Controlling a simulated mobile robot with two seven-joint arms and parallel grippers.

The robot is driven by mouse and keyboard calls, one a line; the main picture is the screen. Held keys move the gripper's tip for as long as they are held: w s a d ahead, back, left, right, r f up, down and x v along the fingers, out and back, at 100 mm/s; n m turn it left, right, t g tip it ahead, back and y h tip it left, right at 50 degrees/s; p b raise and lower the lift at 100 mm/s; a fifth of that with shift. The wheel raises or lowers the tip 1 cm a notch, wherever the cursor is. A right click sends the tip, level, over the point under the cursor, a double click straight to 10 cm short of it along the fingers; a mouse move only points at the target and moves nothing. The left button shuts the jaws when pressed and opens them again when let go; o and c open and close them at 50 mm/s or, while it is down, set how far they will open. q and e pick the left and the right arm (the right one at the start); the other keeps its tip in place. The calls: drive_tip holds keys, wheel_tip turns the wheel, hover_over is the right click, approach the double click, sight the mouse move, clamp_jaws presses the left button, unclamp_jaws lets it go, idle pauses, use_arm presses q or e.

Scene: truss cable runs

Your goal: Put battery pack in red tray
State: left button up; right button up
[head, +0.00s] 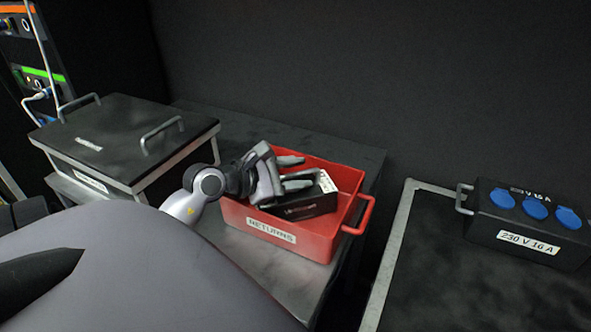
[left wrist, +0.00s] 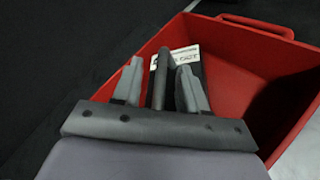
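The battery pack (head: 312,205) is a black box with a white label on top. It is inside the red tray (head: 345,244), which is marked RETURNS, and sits turned at an angle to the tray walls. My left gripper (head: 299,173) is over the pack, with its fingers apart. In the left wrist view the gripper (left wrist: 160,85) has a dark bar, seemingly the pack's handle, between its fingers, with narrow gaps on both sides. The pack's label (left wrist: 176,57) shows behind them, and the fingers hide much of the pack. My right gripper is not in view.
The tray stands on a grey bench top (head: 270,277). A black lidded case (head: 125,130) with two handles is to its left. A black power box (head: 528,222) with blue sockets stands on another case (head: 480,295) at right, across a dark gap.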

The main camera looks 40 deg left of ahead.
use_arm(q)
drive_tip(key=b+v, duration=0.1)
drive_tip(key=v, duration=1.1)
idle(0.8)
